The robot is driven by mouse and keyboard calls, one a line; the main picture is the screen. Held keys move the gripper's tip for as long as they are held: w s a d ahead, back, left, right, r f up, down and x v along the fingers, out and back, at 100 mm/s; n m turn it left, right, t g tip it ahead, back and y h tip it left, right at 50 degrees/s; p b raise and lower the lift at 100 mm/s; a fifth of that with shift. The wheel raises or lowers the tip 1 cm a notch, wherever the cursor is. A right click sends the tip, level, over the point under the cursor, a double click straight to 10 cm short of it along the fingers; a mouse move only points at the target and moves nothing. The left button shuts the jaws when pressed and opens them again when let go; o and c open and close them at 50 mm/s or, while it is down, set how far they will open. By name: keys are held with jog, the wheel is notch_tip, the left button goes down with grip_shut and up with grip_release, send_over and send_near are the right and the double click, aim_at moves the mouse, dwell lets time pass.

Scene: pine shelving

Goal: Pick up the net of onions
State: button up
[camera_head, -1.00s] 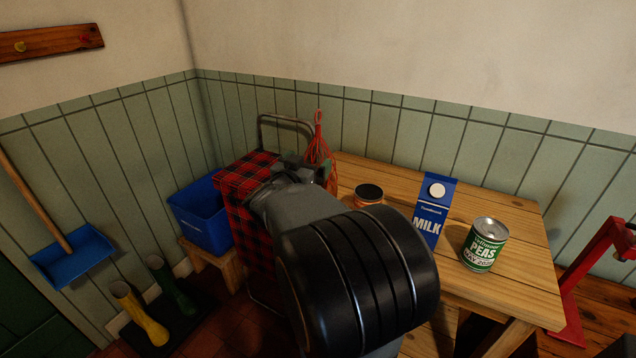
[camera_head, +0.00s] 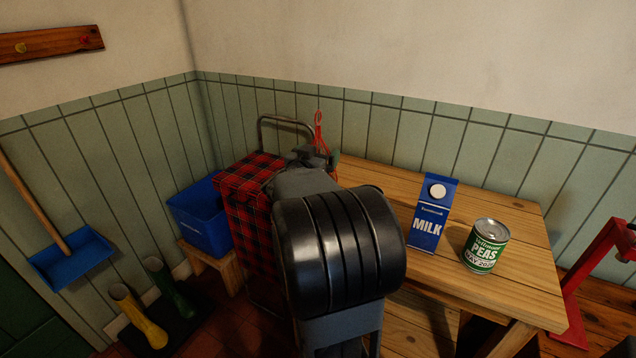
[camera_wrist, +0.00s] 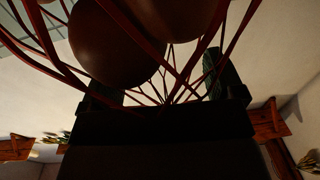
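The net of onions stands at the back left of the table beside the wall. In the head view only its red gathered top (camera_head: 318,124) shows, because my gripper (camera_head: 318,158) and arm hide the rest. In the wrist view the red strands and brown onions of the net (camera_wrist: 115,42) fill the space in front of my gripper (camera_wrist: 158,85). The two dark fingers stand well apart, one on each side of where the strands run together. My gripper looks open around part of the net; contact cannot be made out.
A blue milk carton (camera_head: 428,215) and a green can of peas (camera_head: 485,246) stand on the wooden table (camera_head: 510,215), right of my arm. A red checked trolley bag (camera_head: 246,185) with a metal handle and a blue crate (camera_head: 200,222) are to the left.

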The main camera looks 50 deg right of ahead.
jog(key=shift+r, duration=0.1)
grip_shut()
dwell(0.6)
